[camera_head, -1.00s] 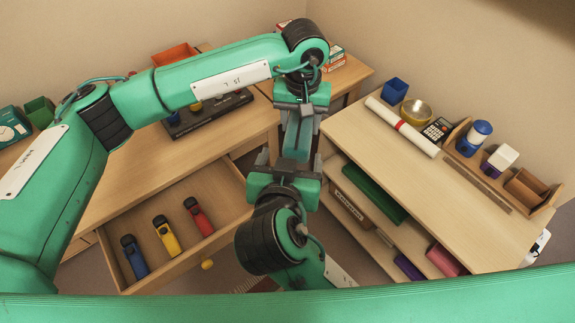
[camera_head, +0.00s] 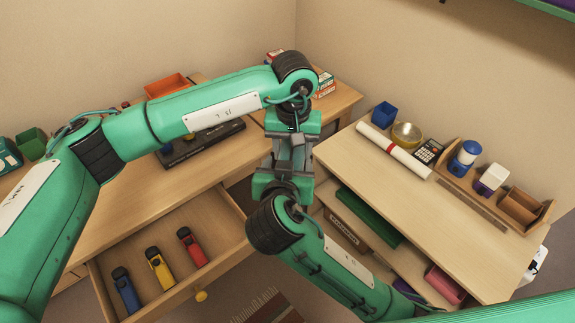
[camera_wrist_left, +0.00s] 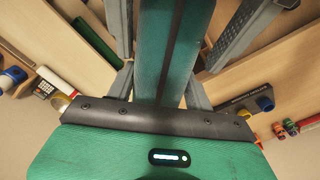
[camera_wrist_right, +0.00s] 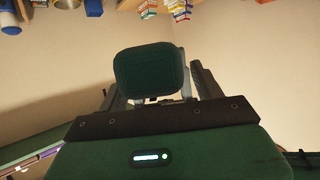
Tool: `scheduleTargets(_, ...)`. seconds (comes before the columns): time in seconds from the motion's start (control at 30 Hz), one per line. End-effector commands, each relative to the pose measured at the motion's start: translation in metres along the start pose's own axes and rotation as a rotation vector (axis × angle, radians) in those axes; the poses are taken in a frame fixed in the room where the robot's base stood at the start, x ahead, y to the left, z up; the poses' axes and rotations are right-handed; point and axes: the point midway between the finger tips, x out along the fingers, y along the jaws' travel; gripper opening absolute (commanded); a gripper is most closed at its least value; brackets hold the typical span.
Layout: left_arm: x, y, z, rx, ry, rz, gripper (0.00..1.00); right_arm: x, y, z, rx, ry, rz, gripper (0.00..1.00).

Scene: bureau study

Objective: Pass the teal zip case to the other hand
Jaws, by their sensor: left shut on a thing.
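The teal zip case shows in the left wrist view (camera_wrist_left: 165,50) as a long teal body with a dark zip line, running away from my left gripper (camera_wrist_left: 160,95). My left gripper is shut on it. In the right wrist view the case (camera_wrist_right: 150,75) shows end-on, dark teal with rounded corners, between the fingers of my right gripper (camera_wrist_right: 160,92). Those fingers look spread, one on each side of the case. In the head view my left gripper (camera_head: 294,138) hangs above my right gripper (camera_head: 287,165), facing it closely; the case is mostly hidden there.
An open drawer (camera_head: 215,232) holds blue, yellow and red tools at lower left. A desk (camera_head: 125,215) stands behind it. At right a shelf unit (camera_head: 400,190) carries a paper roll (camera_head: 393,150), calculator (camera_head: 428,151) and wooden organizer (camera_head: 500,205).

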Motion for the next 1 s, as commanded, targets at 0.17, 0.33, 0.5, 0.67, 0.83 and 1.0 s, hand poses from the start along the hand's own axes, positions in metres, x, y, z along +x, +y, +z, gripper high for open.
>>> scheduleTargets(0.17,0.000,0.001,0.000,0.000,0.000,0.001,0.27,0.000,-0.001,0.000,0.000,0.000,-0.002,0.31)
scheduleTargets(0.33,0.000,0.001,0.000,0.001,0.001,0.003,0.70,-0.001,-0.001,0.000,0.000,0.001,-0.004,0.27)
scheduleTargets(0.5,0.000,0.001,0.000,0.000,0.000,0.002,0.78,-0.001,-0.001,0.000,0.000,0.001,-0.003,0.27)
scheduleTargets(0.67,-0.001,0.000,0.000,0.000,0.001,0.001,0.78,-0.001,0.000,0.000,0.000,0.001,-0.002,0.27)
scheduleTargets(0.83,-0.017,0.000,-0.001,0.000,0.003,0.000,0.78,-0.001,0.000,0.000,0.000,0.001,-0.001,0.27)
scheduleTargets(1.0,-0.052,0.000,-0.001,0.000,0.004,0.000,0.78,0.000,0.000,0.000,0.000,0.001,0.000,0.27)
